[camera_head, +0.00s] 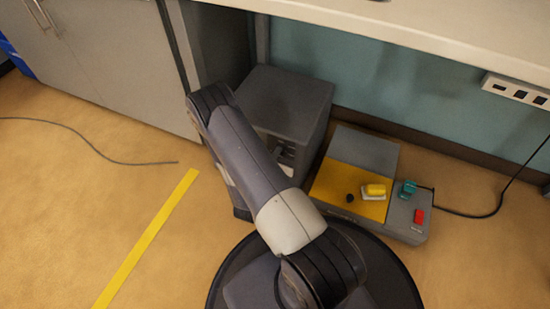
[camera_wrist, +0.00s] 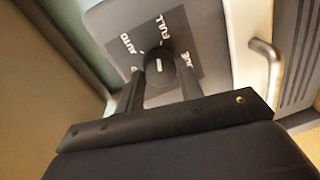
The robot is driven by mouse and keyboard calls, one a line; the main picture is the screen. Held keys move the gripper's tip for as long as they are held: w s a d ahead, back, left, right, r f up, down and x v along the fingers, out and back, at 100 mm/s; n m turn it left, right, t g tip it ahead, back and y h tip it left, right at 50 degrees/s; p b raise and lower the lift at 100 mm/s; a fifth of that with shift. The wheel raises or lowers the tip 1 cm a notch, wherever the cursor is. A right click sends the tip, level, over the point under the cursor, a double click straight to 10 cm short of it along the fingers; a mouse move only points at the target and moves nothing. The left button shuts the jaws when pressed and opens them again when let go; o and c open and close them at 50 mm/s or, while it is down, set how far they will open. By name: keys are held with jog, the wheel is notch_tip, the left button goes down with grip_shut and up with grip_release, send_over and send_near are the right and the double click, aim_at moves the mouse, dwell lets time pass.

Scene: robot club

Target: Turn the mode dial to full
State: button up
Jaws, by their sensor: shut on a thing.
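The mode dial (camera_wrist: 160,67) is a round black knob with a short white pointer line, on a dark square label plate. In the wrist view the label FULL (camera_wrist: 172,20) is above right of the dial and AUTO (camera_wrist: 129,43) is to the upper left. A third label at right is partly hidden by a finger. The pointer line runs roughly up and down in the picture; I cannot tell exactly which label it meets. My gripper (camera_wrist: 160,82) has a finger on each side of the dial and is shut on it. The head view does not show the dial.
A grey cabinet (camera_head: 285,98) stands under the counter (camera_head: 430,35), partly behind my arm. A grey and yellow box (camera_head: 365,153) with small coloured parts is to its right. A metal handle (camera_wrist: 266,75) shows beside the label plate. Cables and yellow tape (camera_head: 145,240) lie on the floor.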

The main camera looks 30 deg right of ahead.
jog(key=shift+s+m, duration=0.1)
jog(key=shift+m, duration=1.1)
jog(key=o, duration=1)
